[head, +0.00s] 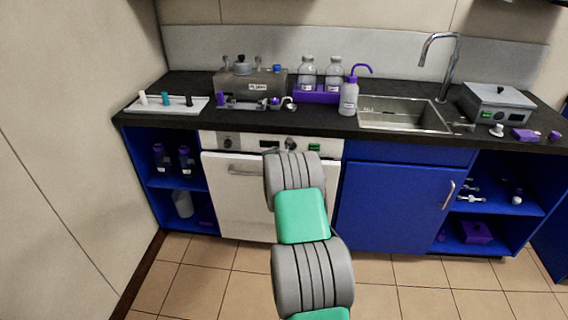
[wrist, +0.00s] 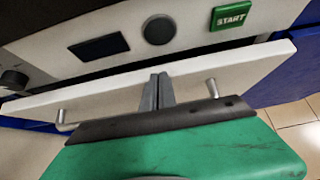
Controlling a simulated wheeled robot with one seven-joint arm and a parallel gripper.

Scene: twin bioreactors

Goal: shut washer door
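The washer door (head: 225,192) is the white panel under the counter in the head view. In the wrist view the door (wrist: 235,72) stands a little out from the control panel at its top edge, so it looks slightly ajar. Its bar handle (head: 243,171) shows left of my arm; in the wrist view a handle post (wrist: 212,88) shows, and the bar's middle is hidden behind my gripper. My gripper (wrist: 157,82) has its two fingers together in front of the door's upper part, between the handle posts. Whether the fingertips touch the door is unclear. The head view hides my gripper behind my arm.
The control panel (wrist: 115,32) has a dark display, a knob and a green START button (wrist: 231,16). A blue cabinet door (head: 393,205) is right of the washer, open blue shelves (head: 178,195) left. The counter (head: 255,122) overhangs with bottles and instruments. Tiled floor (head: 195,255) in front is clear.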

